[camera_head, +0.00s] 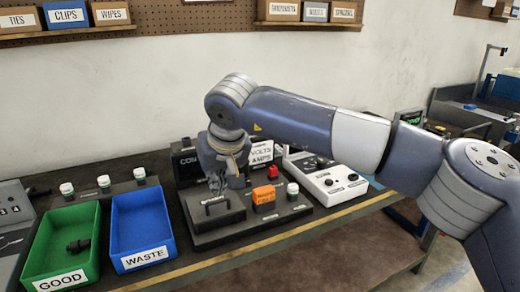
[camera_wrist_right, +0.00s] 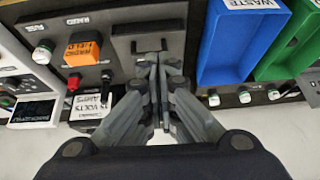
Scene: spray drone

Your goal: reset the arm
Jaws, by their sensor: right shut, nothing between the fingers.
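My right arm reaches in from the right of the head view and bends down over the bench. Its gripper (camera_head: 217,184) points down, just above and behind the black-handled plate (camera_head: 218,214) of a dark fixture. In the wrist view the fingers of the right gripper (camera_wrist_right: 152,62) are together with nothing between them. Their tips appear close to the handled plate (camera_wrist_right: 147,19); whether they touch it I cannot tell. My left gripper is not in view.
On the fixture sit an orange block (camera_head: 263,194) and a green-ringed knob (camera_head: 293,190). A green GOOD bin (camera_head: 42,262) holds a dark part (camera_head: 78,246). A blue WASTE bin (camera_head: 152,235) looks empty. A white control box (camera_head: 336,186) stands right of the fixture.

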